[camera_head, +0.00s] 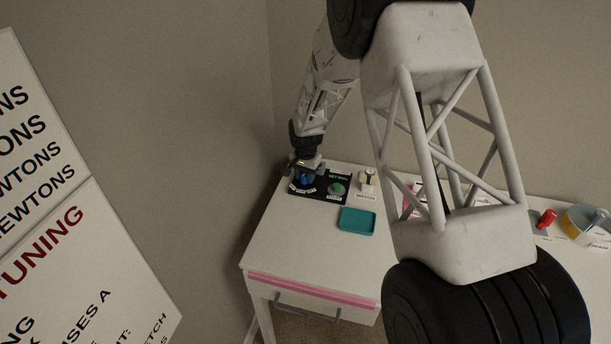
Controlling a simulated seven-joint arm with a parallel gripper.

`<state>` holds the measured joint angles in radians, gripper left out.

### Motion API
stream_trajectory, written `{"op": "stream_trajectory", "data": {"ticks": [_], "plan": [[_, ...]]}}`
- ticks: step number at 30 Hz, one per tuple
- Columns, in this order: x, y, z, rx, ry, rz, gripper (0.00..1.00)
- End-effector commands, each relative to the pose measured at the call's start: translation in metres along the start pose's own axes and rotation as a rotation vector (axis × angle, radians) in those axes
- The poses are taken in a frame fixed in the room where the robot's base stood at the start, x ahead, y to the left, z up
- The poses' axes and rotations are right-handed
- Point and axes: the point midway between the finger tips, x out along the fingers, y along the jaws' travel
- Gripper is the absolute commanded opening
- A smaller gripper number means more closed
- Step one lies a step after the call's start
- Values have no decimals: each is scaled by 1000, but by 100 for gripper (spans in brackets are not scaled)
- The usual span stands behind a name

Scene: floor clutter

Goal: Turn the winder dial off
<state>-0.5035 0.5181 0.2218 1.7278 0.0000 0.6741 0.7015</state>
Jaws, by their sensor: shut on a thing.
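A dark control panel (322,192) lies at the back left of the white table. The blue dial (306,181) is at its left end, partly hidden under my gripper. My gripper (305,174) reaches down from above and is shut on the blue dial. Which way the dial is turned cannot be made out.
A watch on a small stand (367,179) is right of the panel. A teal tray (358,220) lies in front of it. A red-handled item (546,219) and a round yellow-grey container (588,225) stand far right. The white table's (285,243) front left is clear. My arm hides its middle.

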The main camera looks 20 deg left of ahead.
Motion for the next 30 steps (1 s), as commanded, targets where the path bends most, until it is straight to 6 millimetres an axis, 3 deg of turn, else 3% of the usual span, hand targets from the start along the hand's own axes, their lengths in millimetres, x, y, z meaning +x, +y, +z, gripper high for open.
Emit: {"op": "stream_trajectory", "data": {"ticks": [30], "plan": [[-1, -2, 1, -940, 1, 0, 13]]}}
